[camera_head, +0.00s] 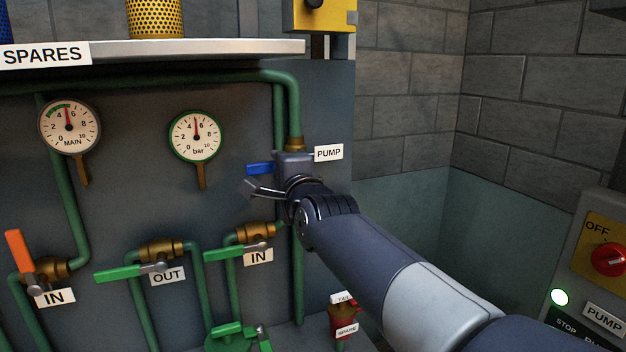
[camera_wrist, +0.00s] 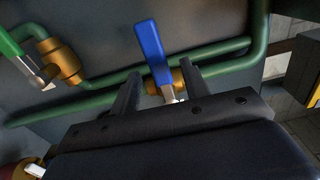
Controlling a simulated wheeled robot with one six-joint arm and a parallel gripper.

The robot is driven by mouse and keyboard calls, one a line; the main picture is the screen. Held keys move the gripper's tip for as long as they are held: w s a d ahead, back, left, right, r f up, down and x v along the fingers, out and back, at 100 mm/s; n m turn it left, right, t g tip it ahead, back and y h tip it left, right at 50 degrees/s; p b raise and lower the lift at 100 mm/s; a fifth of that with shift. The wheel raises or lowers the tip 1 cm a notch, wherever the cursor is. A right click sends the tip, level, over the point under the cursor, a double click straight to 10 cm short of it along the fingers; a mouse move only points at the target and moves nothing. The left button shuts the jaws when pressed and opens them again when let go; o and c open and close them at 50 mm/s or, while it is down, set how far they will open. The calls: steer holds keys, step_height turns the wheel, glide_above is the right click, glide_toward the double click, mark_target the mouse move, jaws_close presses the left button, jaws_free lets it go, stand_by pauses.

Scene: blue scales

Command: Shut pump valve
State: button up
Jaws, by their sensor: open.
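The pump valve has a blue lever (camera_head: 259,169) pointing left in the head view, beside the PUMP label (camera_head: 328,153). The lever lies across the vertical green pipe. In the wrist view the blue lever (camera_wrist: 153,48) also crosses the pipe, with the brass valve body (camera_wrist: 180,78) behind it. My gripper (camera_head: 251,189) is open, just below the lever in the head view. In the wrist view my gripper (camera_wrist: 162,74) has one finger on each side of the lever's lower part, with gaps visible. My wrist hides most of the valve body in the head view.
Left and below are an orange-lever IN valve (camera_head: 20,252), a green-lever OUT valve (camera_head: 160,252) and another green-lever IN valve (camera_head: 255,233). Two gauges hang above. A SPARES shelf (camera_head: 230,47) overhangs. A control box with a red knob (camera_head: 608,259) is at right.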

mark_target(272, 170)
steer(key=p+x, duration=0.1)
steer(key=x, duration=0.5)
steer(key=shift+p, duration=0.35)
steer(key=shift+d+f+n+p, duration=0.1)
steer(key=shift+f+n+p, duration=0.4)
steer(key=shift+n, duration=0.5)
steer(key=shift+s+f, duration=0.1)
